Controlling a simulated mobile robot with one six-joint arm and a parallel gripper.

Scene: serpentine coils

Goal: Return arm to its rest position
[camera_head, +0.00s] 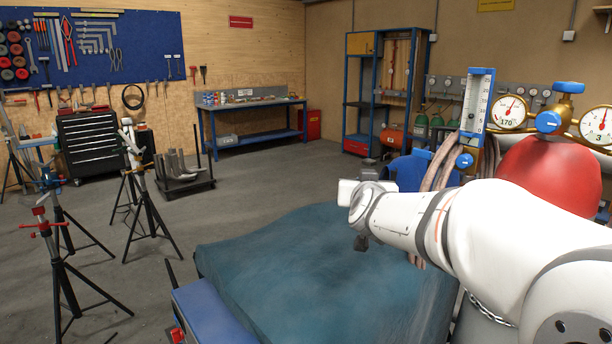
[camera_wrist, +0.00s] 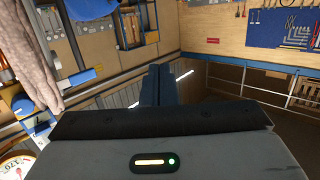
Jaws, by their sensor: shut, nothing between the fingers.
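My white arm reaches in from the right side of the head view, over the edge of a teal-covered surface (camera_head: 320,275). The small dark part at its far end may be my gripper, but it is too small there to make out the fingers. In the wrist view, my gripper (camera_wrist: 160,72) shows its two dark blue fingers pressed together, with nothing between them. The fingers point out into open room, apart from any object. The grey wrist housing fills the bottom of that view.
Close beside my arm at the right stand a red cylinder (camera_head: 550,178), pressure gauges (camera_head: 509,113) and a flow meter (camera_head: 476,102). Tripod stands (camera_head: 62,265) are at the left. A workbench (camera_head: 250,118) and blue shelf frame (camera_head: 362,110) stand at the back.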

